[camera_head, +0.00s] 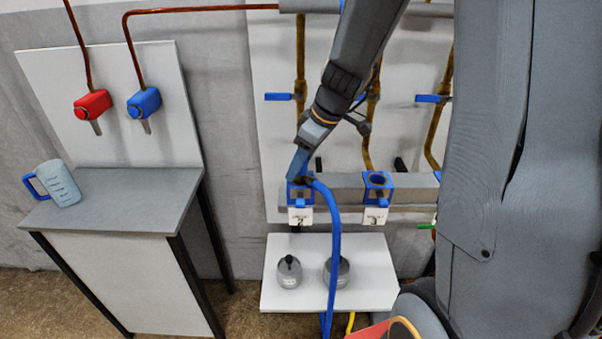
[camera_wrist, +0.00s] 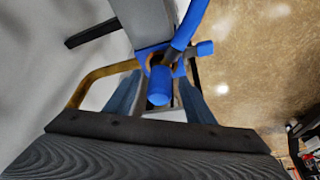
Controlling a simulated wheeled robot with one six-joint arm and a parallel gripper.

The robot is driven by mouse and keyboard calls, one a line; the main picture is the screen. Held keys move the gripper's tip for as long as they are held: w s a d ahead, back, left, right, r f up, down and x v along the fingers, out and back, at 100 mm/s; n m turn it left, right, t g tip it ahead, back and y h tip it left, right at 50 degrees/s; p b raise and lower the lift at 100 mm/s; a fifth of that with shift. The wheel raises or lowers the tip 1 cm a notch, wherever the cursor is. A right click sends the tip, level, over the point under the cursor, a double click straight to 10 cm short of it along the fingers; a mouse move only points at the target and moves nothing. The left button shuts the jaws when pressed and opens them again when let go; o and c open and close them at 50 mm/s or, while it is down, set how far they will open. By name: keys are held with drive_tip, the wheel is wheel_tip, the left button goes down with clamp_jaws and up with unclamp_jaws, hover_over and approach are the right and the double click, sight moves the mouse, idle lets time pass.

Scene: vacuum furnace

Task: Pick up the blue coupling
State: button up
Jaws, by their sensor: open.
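The blue coupling (camera_wrist: 159,86) shows in the wrist view as a short blue cylinder at a blue holder (camera_wrist: 181,68). It lies between the two blue fingers of my gripper (camera_wrist: 157,98), with a gap visible on each side. The gripper is open. In the head view my gripper (camera_head: 299,163) points down at the left blue holder (camera_head: 300,196), labelled with a white tag. There the coupling is mostly hidden by the fingers and the holder. A blue hose (camera_head: 334,240) runs from that spot down past the shelf.
A second blue holder (camera_head: 377,187) sits to the right on the grey rail (camera_head: 345,181). Brass pipes with blue valve handles (camera_head: 279,97) stand behind. A white shelf (camera_head: 379,268) below holds two grey round objects. A grey table (camera_head: 110,198) with a blue-handled jug (camera_head: 59,183) stands left.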

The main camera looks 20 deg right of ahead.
clamp_jaws()
